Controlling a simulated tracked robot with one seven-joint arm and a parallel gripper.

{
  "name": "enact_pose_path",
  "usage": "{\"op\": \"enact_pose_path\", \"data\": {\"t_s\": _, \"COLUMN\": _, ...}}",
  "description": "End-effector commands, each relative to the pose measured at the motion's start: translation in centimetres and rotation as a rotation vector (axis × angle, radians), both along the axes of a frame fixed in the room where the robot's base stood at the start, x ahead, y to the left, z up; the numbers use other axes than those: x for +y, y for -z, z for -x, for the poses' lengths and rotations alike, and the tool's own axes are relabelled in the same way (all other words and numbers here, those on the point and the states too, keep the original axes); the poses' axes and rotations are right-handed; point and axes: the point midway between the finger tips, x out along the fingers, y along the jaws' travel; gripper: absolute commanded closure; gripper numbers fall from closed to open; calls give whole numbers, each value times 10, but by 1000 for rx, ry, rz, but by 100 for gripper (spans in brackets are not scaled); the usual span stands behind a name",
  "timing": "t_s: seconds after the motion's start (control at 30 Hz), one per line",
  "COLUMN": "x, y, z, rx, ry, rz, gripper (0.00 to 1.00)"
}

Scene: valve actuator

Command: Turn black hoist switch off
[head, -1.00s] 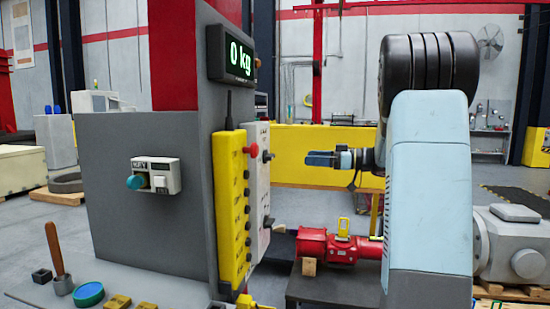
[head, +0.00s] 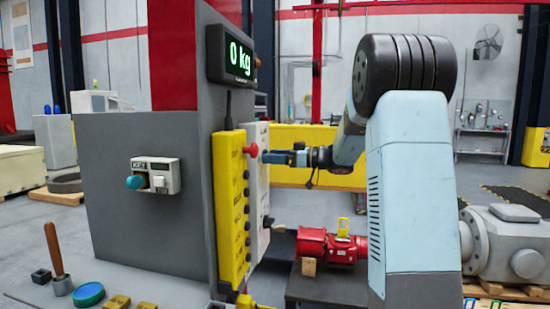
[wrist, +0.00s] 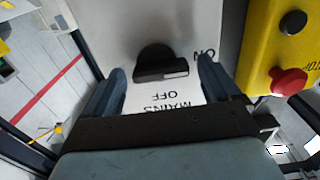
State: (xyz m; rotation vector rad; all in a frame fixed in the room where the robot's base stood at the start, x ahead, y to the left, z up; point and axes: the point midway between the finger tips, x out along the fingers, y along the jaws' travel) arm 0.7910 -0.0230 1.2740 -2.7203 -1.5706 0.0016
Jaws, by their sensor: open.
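The black hoist switch (wrist: 162,64) is a rotary knob on a pale panel (wrist: 195,22). In the wrist view its handle lies nearly level, with a white mark on its right half, on the side of the upside-down ON label. OFF and MAINS are printed below it in that view. My gripper (wrist: 162,68) is open, with one blue-grey finger on each side of the knob and visible gaps to it. In the head view my gripper (head: 270,157) is at the upper part of the panel and hides the switch.
A yellow control box (head: 231,210) with a red button (head: 251,150) and several dark buttons stands right beside the panel. Another black knob (head: 268,222) is lower on the panel. A display (head: 232,55) reading 0 kg is above. A red hoist (head: 330,245) lies below my arm.

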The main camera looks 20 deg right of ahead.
Motion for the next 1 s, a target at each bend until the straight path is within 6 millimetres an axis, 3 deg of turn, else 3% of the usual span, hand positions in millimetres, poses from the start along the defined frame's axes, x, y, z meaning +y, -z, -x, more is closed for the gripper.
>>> {"op": "enact_pose_path", "data": {"t_s": 0.2, "x": 0, "y": 0, "z": 0, "rx": 0, "ry": 0, "rz": 0, "gripper": 11}}
{"op": "enact_pose_path", "data": {"t_s": 0.8, "x": 0, "y": 0, "z": 0, "rx": -1, "ry": 1, "rz": 0, "gripper": 67}}
{"op": "enact_pose_path", "data": {"t_s": 1.0, "x": -1, "y": -1, "z": -1, "rx": 9, "ry": 2, "rz": -6, "gripper": 67}}
